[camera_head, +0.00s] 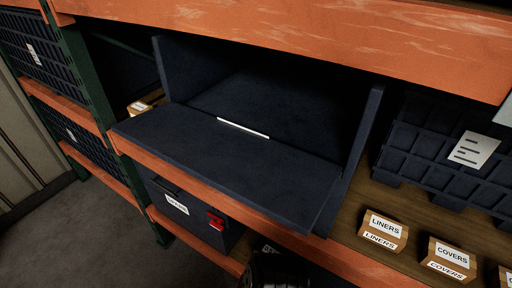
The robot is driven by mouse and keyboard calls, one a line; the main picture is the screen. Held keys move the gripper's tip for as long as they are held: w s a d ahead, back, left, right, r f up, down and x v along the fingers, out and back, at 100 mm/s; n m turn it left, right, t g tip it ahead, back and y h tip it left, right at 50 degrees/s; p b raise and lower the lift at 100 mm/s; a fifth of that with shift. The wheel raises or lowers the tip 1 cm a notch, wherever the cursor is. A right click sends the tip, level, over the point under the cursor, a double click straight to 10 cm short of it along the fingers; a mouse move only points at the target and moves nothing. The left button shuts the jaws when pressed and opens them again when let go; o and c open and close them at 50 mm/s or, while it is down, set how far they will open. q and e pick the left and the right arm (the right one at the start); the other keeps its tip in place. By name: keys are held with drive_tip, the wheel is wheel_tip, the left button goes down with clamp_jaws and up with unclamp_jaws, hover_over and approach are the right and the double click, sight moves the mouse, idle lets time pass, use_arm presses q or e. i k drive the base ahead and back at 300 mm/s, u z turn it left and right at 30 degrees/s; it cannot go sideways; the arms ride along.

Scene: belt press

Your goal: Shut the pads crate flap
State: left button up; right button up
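A large dark blue crate (175,70) stands on the upper shelf with its front open. Its flap (220,160) lies folded down and outward, nearly flat, over the orange shelf beam. A thin white strip (243,128) runs along the rear part of the flap. The crate's inside is in deep shadow and looks empty. No pads label shows on it. A dark mechanical part (278,271) at the bottom edge may be my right gripper, cut off by the frame; its fingers cannot be made out. My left gripper is not in view.
Small LINERS (383,230) and COVERS (449,259) boxes stand on the shelf to the right, before a ribbed dark crate (440,155). An orange beam (300,28) crosses above the opening. A labelled bin with a red latch (216,221) sits below the flap.

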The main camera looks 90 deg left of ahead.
sight(290, 187)
drive_tip(key=u, duration=3.6)
drive_tip(key=k, duration=0.95)
drive_tip(key=z, duration=0.1)
